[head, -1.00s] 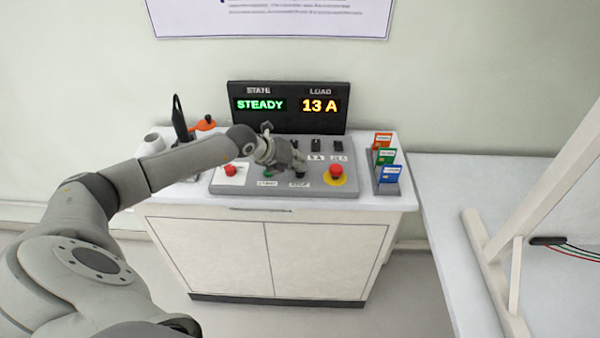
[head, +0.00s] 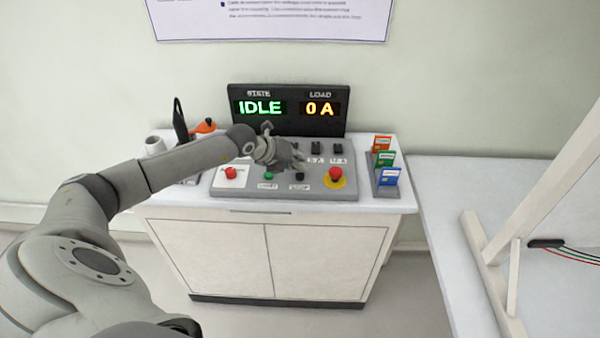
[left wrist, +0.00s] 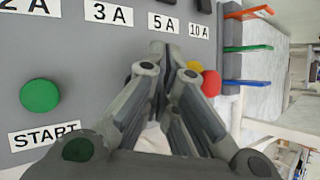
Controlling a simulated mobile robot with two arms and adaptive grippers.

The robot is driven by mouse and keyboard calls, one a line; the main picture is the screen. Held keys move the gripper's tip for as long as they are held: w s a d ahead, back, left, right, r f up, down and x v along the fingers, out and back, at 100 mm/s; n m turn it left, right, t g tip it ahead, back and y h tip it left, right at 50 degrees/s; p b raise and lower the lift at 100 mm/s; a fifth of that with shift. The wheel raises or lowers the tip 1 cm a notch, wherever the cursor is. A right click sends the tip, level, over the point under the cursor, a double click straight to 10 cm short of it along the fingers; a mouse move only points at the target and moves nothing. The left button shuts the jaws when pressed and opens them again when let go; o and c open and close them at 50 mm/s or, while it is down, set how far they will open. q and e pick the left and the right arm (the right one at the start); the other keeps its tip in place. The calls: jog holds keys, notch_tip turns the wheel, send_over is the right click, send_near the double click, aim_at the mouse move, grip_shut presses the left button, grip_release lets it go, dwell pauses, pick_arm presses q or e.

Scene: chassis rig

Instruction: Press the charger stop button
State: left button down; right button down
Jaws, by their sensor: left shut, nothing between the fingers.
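The charger control panel (head: 310,190) lies on a white cabinet. Its black stop button (head: 299,176) is at the front, between the green start button (head: 268,176) and a red mushroom button on yellow (head: 336,172). The display (head: 288,106) reads IDLE and 0 A. My left gripper (head: 299,161) is shut and empty, just behind and above the stop button, apart from it in the head view. In the left wrist view, the shut fingers (left wrist: 168,70) hide most of the stop button; the green start button (left wrist: 39,95) is clear to the left. My right gripper is not in view.
A red button on a white plate (head: 231,172) is at the panel's left. Several black switches (head: 316,147) line its back. A rack of coloured cards (head: 387,175) stands right of the panel. A cup (head: 154,145) and an orange-topped item (head: 204,126) stand left.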

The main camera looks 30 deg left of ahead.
aim_at(298, 173)
pick_arm(q)
jog(key=shift+r, duration=0.1)
jog(key=shift+r+p, duration=1.7)
jog(key=shift+r, duration=0.75)
